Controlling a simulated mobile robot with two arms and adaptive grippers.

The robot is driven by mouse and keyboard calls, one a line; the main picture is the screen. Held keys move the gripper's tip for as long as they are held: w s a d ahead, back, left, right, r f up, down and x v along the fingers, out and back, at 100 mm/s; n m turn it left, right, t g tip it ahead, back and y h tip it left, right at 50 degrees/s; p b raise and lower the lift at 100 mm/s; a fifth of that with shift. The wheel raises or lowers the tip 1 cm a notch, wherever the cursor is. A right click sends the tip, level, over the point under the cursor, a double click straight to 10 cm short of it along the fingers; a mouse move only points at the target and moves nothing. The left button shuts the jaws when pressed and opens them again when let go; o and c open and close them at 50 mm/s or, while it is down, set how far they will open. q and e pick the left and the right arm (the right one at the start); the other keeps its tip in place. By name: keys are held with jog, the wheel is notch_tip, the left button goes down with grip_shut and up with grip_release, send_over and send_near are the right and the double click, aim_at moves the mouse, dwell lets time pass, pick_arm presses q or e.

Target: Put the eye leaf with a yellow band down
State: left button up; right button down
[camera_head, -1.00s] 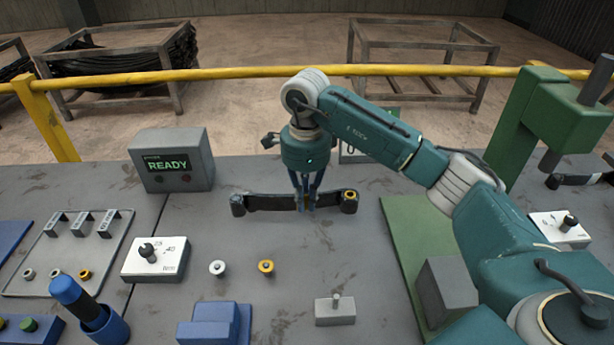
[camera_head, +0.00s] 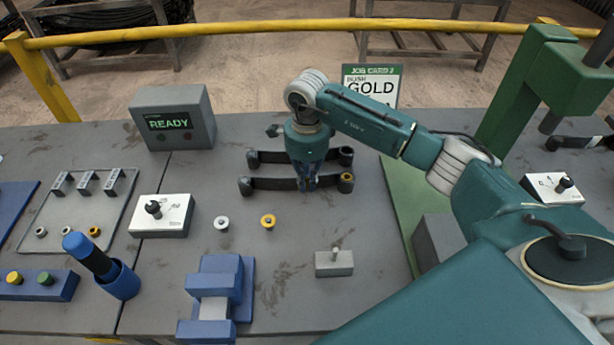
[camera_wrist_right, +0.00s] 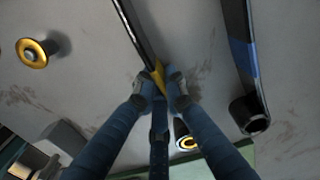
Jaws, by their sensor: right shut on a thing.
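My right gripper (camera_head: 308,180) is shut on the middle of a dark eye leaf (camera_head: 275,184) with a gold bush in its right eye. In the right wrist view the fingertips (camera_wrist_right: 162,88) close on this leaf (camera_wrist_right: 135,30) at its yellow band (camera_wrist_right: 158,74). I cannot tell whether the leaf touches the bench. A second dark leaf (camera_head: 271,157) lies just behind it, roughly parallel and apart. In the wrist view the second leaf (camera_wrist_right: 235,20) has a blue band. My left gripper is not in view.
A READY box (camera_head: 172,119) and a GOLD job card (camera_head: 386,84) stand behind. A white bush (camera_head: 221,223), gold bush (camera_head: 268,222), grey block (camera_head: 334,263) and blue fixture (camera_head: 216,285) are in front. A green press (camera_head: 525,85) stands right.

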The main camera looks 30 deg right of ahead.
jog(key=shift+r, duration=0.1)
jog(key=c, duration=2.3)
grip_release()
jog(key=shift+f, duration=0.2)
jog(key=o, duration=0.5)
jog(key=shift+s+r, duration=0.1)
jog(key=shift+r, duration=0.35)
notch_tip(320, 180, up, 12)
jog(key=b, duration=0.3)
jog(key=shift+f, duration=0.25)
